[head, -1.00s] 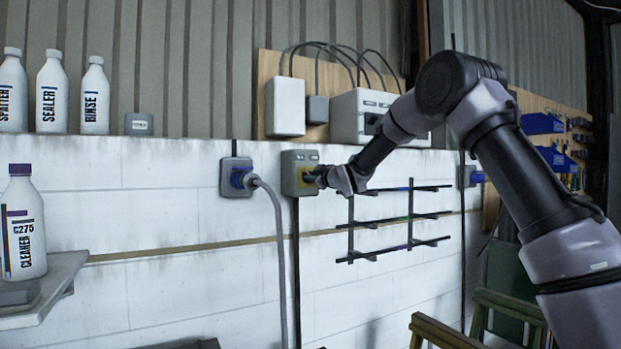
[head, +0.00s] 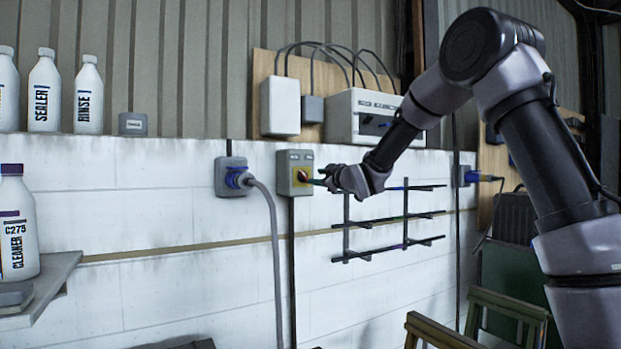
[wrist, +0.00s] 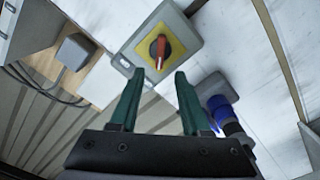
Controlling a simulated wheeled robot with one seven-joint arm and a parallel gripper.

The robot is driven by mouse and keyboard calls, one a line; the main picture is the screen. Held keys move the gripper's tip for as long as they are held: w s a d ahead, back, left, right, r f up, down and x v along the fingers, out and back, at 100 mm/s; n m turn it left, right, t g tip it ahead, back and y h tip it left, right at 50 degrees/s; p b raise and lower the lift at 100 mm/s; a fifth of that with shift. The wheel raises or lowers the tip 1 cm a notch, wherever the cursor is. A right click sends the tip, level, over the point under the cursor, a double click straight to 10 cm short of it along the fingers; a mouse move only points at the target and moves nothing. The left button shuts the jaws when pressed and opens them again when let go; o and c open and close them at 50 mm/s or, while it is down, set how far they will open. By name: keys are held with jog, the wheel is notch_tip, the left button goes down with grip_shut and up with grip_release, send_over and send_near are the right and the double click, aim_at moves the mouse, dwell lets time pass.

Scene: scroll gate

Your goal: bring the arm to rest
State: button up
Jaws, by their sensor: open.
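My gripper (head: 318,181) is at the wall in the head view, just right of a grey switch box (head: 290,160). In the wrist view my gripper (wrist: 157,78) shows two green fingers spread apart with nothing between them. Beyond the fingertips is the switch box (wrist: 187,40) with a yellow plate (wrist: 172,33) and a red rotary knob (wrist: 160,50). The fingers appear clear of the knob. In the head view the knob (head: 303,176) is partly visible beside the fingertips.
A blue plug and socket (head: 232,177) with a hanging grey cable is left of the switch box. A black rack (head: 390,222) is on the wall below my wrist. Bottles (head: 88,95) stand on the ledge at left. A shelf (head: 45,285) holds a cleaner bottle (head: 17,225).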

jog(key=shift+v, duration=1.2)
jog(key=s+d+r+m+g+h, duration=0.1)
jog(key=s+d+m+h, duration=0.4)
jog(key=d, duration=0.5)
jog(key=s+d+r+m+g+h, duration=0.15)
jog(key=s+d+m, duration=0.25)
jog(key=s+d, duration=0.4)
jog(key=s+d+f+m+g, duration=0.1)
jog(key=s+d+f+m, duration=0.2)
jog(key=s, duration=0.6)
jog(key=s+d+f+m+g+h, duration=0.1)
jog(key=s+d+f+m+g, duration=0.1)
jog(key=s, duration=0.7)
jog(key=s+d+f+m+g, duration=0.2)
jog(key=s+d+f+m, duration=0.2)
jog(key=s, duration=0.5)
jog(key=shift+d+m, duration=0.45)
jog(key=shift+m, duration=0.15)
